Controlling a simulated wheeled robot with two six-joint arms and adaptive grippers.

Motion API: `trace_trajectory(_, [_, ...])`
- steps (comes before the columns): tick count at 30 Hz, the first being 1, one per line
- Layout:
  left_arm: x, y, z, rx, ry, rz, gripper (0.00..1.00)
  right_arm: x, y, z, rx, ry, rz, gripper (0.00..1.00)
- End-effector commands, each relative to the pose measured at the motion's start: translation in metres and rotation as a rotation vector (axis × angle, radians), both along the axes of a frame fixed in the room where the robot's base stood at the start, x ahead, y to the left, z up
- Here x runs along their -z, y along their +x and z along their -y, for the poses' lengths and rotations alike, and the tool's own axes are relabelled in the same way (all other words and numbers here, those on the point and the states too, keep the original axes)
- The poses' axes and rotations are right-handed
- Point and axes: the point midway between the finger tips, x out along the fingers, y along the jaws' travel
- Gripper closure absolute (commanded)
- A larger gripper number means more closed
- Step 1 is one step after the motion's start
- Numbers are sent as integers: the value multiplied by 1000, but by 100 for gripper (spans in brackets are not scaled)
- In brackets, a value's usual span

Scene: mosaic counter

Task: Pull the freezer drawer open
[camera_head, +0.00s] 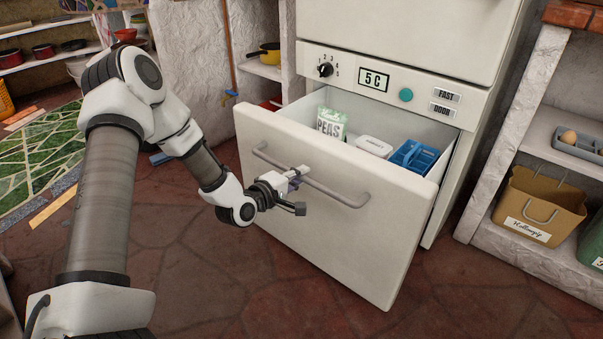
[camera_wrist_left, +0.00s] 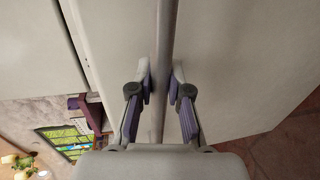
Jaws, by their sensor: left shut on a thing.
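The freezer drawer (camera_head: 345,215) is a large cream front at the bottom of the cream fridge, and it stands pulled out so that its inside shows. A grey bar handle (camera_head: 335,190) runs across its front. My left gripper (camera_head: 298,180) is at the handle's middle. In the left wrist view the handle (camera_wrist_left: 168,50) passes between the two purple-padded fingers of the gripper (camera_wrist_left: 163,82), which is shut on it. In the drawer are a bag of peas (camera_head: 331,122), a white box (camera_head: 374,146) and a blue tray (camera_head: 414,157). My right gripper is not in view.
A control panel (camera_head: 390,85) with a knob, a 5 C display and a green button is above the drawer. Shelves with a tan bag (camera_head: 540,205) and an egg tray (camera_head: 580,142) stand at right. The stone floor before the drawer is clear.

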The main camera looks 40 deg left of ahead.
Motion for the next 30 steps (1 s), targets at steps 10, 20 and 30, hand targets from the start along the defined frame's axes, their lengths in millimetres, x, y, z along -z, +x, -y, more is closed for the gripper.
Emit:
trace_trajectory(10, [1,-1,0,1,0,-2,100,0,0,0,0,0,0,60])
trace_trajectory(20, [0,-1,0,1,0,-1,57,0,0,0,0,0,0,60])
trace_trajectory(30, [-5,-26,-3,-4,-8,0,57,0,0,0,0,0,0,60])
